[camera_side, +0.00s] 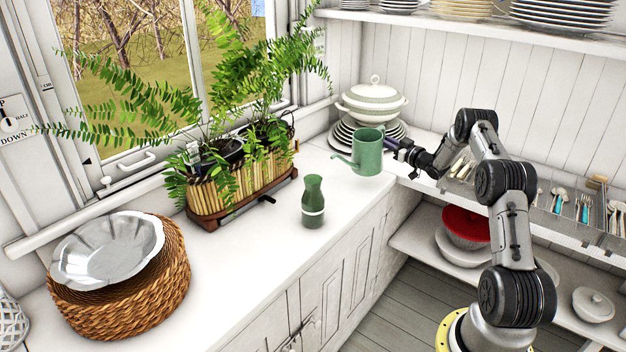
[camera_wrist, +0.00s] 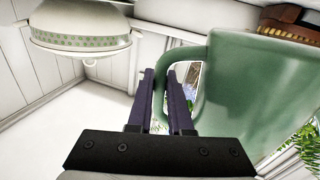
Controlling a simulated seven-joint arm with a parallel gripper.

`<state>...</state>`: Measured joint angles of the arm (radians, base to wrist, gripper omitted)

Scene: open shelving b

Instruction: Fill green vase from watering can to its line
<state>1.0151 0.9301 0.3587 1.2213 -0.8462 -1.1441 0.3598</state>
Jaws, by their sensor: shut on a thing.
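The green watering can (camera_side: 368,152) is upright near the back corner of the white counter, its spout pointing left toward the vase. I cannot tell whether its base touches the counter. My gripper (camera_side: 393,143) is shut on the can's handle; in the wrist view the dark fingers (camera_wrist: 168,88) lie around the handle, with the can's body (camera_wrist: 250,90) at the right. The green vase (camera_side: 313,202) stands upright on the counter, left of and nearer than the can, apart from it. A pale line rings its lower part. The inside of both is hidden.
A planter with ferns (camera_side: 245,185) stands behind the vase by the window. A lidded tureen (camera_side: 371,100) on stacked plates is just behind the can. A wicker basket with a silver bowl (camera_side: 120,275) is at the left. Bare counter lies around the vase.

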